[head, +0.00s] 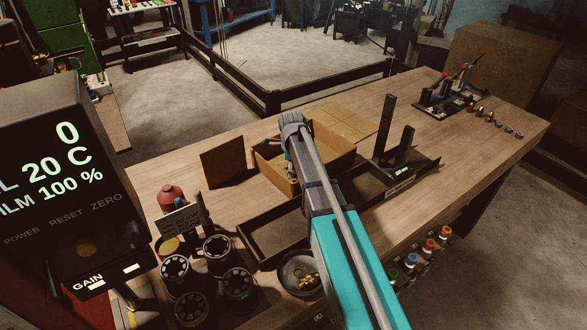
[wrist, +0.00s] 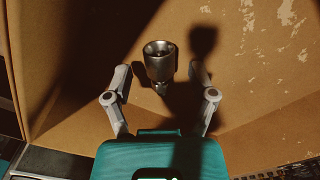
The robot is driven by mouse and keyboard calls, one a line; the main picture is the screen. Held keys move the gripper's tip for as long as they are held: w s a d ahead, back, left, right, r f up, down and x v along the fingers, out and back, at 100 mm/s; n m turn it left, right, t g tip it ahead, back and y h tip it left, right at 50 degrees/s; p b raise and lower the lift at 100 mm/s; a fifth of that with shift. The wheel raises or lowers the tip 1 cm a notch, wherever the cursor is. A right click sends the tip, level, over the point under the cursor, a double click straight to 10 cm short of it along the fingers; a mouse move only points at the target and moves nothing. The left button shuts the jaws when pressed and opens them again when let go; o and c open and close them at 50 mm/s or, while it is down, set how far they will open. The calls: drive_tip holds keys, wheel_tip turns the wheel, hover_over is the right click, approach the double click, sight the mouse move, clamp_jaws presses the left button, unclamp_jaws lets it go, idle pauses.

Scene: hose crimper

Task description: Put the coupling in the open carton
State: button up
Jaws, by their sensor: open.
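The coupling (wrist: 160,62) is a silver metal piece with a wide hollow cup and a narrower lower end. In the wrist view it is between and just beyond my fingertips, with gaps on both sides. My gripper (wrist: 159,76) is open, one finger on each side. Brown cardboard of the open carton (wrist: 80,88) fills the background, and a dark shadow falls right of the coupling. I cannot tell whether the coupling touches the cardboard. In the head view the open carton (head: 334,161) stands on the bench with flaps spread; my arm reaches into it and hides the coupling.
A dark tray (head: 270,232) lies in front of the carton. A black upright stand (head: 386,130) rises to its right. Round black-topped canisters (head: 217,250) and a display unit (head: 50,170) crowd the left. Several small fittings (head: 490,117) line the far right.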

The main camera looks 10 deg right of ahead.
wheel_tip(320, 180, up, 11)
drive_tip(key=p, duration=1)
drive_tip(key=shift+p, duration=0.3)
drive_tip(key=shift+s, duration=0.1)
idle(0.4)
drive_tip(key=s+d+n, duration=0.1)
drive_tip(key=s+n, duration=2.1)
drive_tip(key=s, duration=0.1)
drive_tip(key=shift+s, duration=0.25)
